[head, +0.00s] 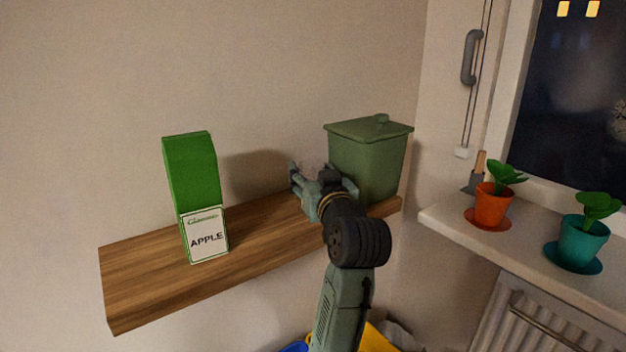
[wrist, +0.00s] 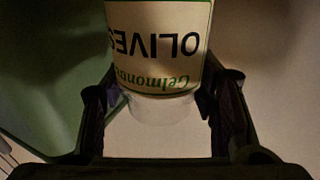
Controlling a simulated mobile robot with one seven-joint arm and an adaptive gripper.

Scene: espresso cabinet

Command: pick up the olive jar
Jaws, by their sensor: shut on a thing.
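The olive jar (wrist: 160,45) fills the top middle of the wrist view. It has a cream label that reads "OLIVES" upside down and a clear glass end. My gripper (wrist: 162,100) is shut on the jar, with one dark finger on each side of it. In the head view my gripper (head: 305,182) is over the wooden shelf, just left of the green canister. There the jar is mostly hidden by my gripper, and I cannot tell whether it touches the shelf.
The lidded green canister (head: 366,160) stands at the shelf's right end, close to my gripper. A green apple carton (head: 192,175) stands on the wooden shelf (head: 150,285) to the left. Potted plants in orange (head: 492,203) and teal (head: 583,240) pots stand on the windowsill at right.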

